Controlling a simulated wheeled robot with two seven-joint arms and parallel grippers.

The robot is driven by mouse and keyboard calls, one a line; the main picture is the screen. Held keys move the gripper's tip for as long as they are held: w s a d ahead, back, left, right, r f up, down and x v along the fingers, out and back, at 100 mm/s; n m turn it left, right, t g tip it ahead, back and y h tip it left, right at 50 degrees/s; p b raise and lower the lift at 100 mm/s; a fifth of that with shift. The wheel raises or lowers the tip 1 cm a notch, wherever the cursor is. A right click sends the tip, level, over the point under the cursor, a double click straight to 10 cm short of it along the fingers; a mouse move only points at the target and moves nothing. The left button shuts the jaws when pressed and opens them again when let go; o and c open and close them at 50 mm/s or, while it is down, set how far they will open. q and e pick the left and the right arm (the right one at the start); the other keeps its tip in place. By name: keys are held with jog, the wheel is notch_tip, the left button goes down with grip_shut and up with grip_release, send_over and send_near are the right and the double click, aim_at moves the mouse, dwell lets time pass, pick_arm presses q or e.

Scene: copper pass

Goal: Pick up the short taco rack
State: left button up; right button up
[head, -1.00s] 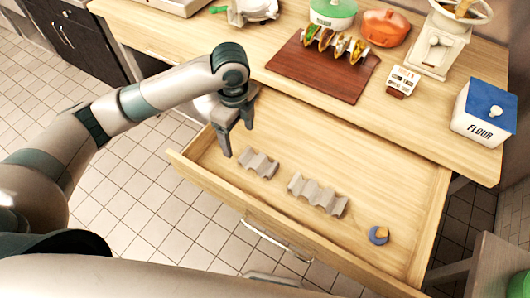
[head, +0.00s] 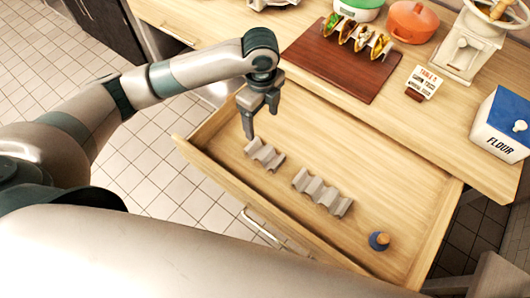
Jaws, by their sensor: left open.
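The short taco rack (head: 265,154) is a small grey wavy piece lying in the left part of the open drawer (head: 395,185). A longer grey wavy rack (head: 322,192) lies to its right in the same drawer. My left gripper (head: 261,124) points down, open and empty, just above and behind the short rack. One finger hangs close to the short rack's left end; I cannot tell whether it touches. My right gripper is not in view.
On the counter are a wooden board (head: 335,62) with filled tacos, a table card (head: 423,82), a grinder (head: 470,42) and a flour box (head: 500,125). The drawer's back middle is clear.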

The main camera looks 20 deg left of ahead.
pick_arm(q)
jog(key=p, duration=0.3)
send_over(265, 152)
jog(key=a, duration=0.1)
notch_tip(265, 152, down, 10)
jog(key=shift+w+r, duration=0.15)
jog(key=shift+r, duration=0.05)
jog(key=shift+f, duration=0.5)
jog(key=shift+d+f, duration=0.2)
jog(key=shift+f, duration=0.2)
jog(key=f, duration=0.1)
jog(key=f+p, duration=0.2)
jog(key=shift+s+d, duration=0.25)
jog(key=shift+f, duration=0.7)
jog(key=shift+c, duration=0.5)
jog(key=c, duration=1.1)
